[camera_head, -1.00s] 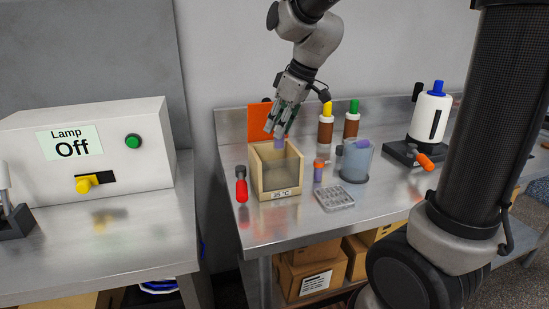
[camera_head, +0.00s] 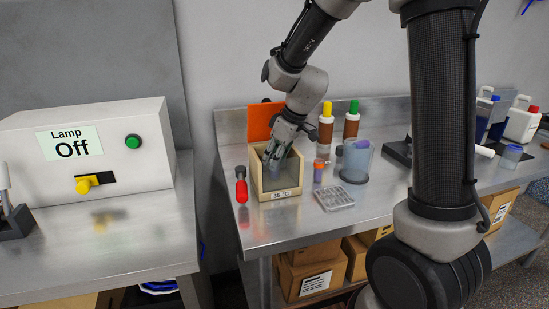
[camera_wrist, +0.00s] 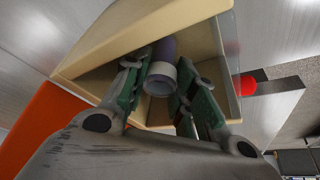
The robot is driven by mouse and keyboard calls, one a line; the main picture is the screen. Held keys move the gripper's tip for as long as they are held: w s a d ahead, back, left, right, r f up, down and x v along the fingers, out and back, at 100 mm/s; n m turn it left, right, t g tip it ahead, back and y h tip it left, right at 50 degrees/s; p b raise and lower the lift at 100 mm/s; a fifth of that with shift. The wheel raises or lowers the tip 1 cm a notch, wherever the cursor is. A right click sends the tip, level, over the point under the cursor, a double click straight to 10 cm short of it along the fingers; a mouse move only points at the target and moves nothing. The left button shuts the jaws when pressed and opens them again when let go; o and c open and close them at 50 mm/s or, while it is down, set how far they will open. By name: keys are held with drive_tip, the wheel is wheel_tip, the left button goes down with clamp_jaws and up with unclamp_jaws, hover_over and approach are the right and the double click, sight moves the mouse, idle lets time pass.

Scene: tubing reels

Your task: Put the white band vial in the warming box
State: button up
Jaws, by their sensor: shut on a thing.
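The warming box (camera_head: 256,180) is a tan open-topped box with a clear front and a "35 °C" label, on the steel bench. My gripper (camera_head: 272,158) reaches down into its opening from above. In the wrist view, my gripper (camera_wrist: 167,95) is shut on a vial (camera_wrist: 160,80) with a pale, whitish ring at its near end and a purple-grey body. The vial is inside the walls of the warming box (camera_wrist: 130,40). Whether it touches the box floor I cannot tell. Another vial with an orange cap (camera_head: 318,170) stands on the bench right of the box.
A clear rack (camera_head: 334,196) and a jug (camera_head: 356,160) holding something purple are to the right. Brown bottles (camera_head: 326,125) and an orange panel (camera_head: 262,121) stand behind. The bench front is clear.

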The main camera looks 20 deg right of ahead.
drive_tip(key=shift+f, duration=0.15)
drive_tip(key=o, duration=0.7)
drive_tip(key=shift+o, duration=0.2)
drive_tip(key=v, duration=1.2)
drive_tip(key=s+d+m+h, duration=0.1)
drive_tip(key=s+d+m, duration=0.2)
drive_tip(key=s, duration=0.4)
drive_tip(key=s+d+m+h, duration=0.1)
drive_tip(key=s+d+m, duration=0.2)
drive_tip(key=s, duration=0.5)
drive_tip(key=s+d+r+m+t+h, duration=0.1)
drive_tip(key=s+d+m, duration=0.2)
drive_tip(key=s+d, duration=0.2)
drive_tip(key=s, duration=0.3)
drive_tip(key=shift+d, duration=0.3)
drive_tip(key=shift+s, duration=0.1)
